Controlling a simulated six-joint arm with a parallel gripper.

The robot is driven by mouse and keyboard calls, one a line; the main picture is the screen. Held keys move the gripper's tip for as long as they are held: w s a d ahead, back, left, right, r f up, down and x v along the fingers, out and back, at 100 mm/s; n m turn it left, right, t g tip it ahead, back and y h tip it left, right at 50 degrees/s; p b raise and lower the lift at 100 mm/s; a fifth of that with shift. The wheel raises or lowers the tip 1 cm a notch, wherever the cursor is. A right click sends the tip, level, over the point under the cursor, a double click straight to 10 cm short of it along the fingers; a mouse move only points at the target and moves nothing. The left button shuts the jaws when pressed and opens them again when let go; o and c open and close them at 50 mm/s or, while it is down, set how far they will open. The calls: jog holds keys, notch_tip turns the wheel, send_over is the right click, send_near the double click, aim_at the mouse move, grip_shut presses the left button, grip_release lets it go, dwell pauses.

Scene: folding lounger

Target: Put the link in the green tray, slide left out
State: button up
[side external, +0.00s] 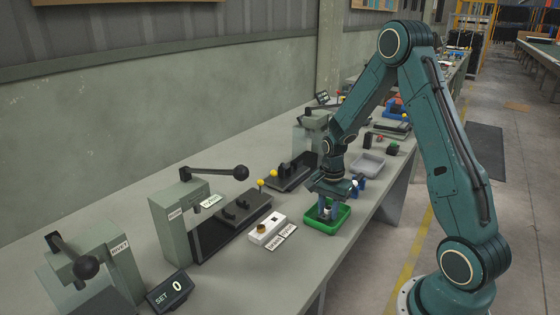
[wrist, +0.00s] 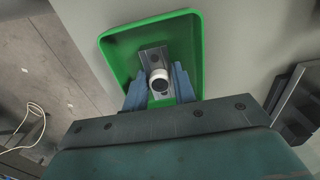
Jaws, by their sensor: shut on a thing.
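The green tray (side external: 343,219) stands on the bench near its front edge. It also shows in the wrist view (wrist: 190,40). My gripper (side external: 327,209) points down over the tray, with its fingertips low inside the rim. In the wrist view its blue-grey fingers (wrist: 160,87) close from both sides on a grey metal link (wrist: 153,58) with a pale round boss that has a dark centre. The link is over the tray floor. I cannot tell whether it touches the floor. I cannot make out which part is the slide.
A white block with a brass-coloured knob (side external: 267,229) and labels sit left of the tray. Lever presses (side external: 180,215) line the bench to the left. A grey tray (side external: 368,165) and blue parts (side external: 358,185) lie beyond the green tray.

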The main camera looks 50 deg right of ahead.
jog(key=shift+f, duration=0.1)
jog(key=o, duration=1.1)
jog(key=shift+r, duration=0.2)
notch_tip(320, 180, up, 14)
jog(key=shift+f, duration=0.25)
